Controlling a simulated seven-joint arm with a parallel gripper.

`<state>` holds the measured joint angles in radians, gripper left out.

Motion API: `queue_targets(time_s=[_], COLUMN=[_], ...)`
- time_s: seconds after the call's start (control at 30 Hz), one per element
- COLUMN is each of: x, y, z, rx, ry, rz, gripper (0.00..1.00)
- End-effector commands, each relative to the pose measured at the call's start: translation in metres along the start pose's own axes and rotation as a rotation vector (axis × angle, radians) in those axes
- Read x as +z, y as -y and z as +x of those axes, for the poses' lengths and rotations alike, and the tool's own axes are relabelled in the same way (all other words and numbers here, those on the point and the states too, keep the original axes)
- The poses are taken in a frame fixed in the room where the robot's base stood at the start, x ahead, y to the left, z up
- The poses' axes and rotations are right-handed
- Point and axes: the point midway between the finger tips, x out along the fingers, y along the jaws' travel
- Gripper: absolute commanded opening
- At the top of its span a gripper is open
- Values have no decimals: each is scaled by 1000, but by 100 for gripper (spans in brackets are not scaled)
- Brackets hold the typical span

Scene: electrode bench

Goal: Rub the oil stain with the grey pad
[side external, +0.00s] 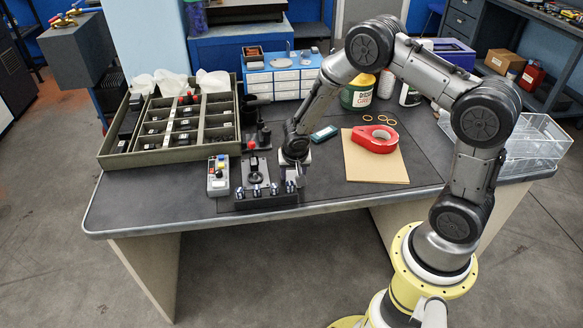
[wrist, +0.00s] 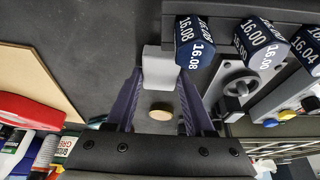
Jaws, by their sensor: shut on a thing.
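A tan oval spot (wrist: 160,113) shows between the fingers, below the pad in the picture. I cannot tell for sure whether it is the oil stain. The pad's underside is hidden, and whether it touches the mat is unclear.
The black rack (side external: 268,201) holds dark blue pieces; one labelled 16.08 (wrist: 194,44) is close beside the pad. A red tape dispenser (side external: 376,138) lies on a tan board (side external: 372,168) to the right. A compartment tray (side external: 170,155) stands left.

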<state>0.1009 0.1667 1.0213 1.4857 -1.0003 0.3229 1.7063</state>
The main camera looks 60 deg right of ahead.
Motion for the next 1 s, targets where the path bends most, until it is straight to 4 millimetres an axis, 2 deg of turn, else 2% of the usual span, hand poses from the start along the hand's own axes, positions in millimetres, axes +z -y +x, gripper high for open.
queue_targets(time_s=[0.07, 0.13, 0.7, 1.0], x=[-1, -8, -27, -30], y=[0, 0, 0, 0], z=[-4, -21, -67, -76], rx=[1, -3, -2, 0], ry=[0, -2, -1, 1], rz=[1, 2, 0, 0], gripper=[9, 9, 9, 9])
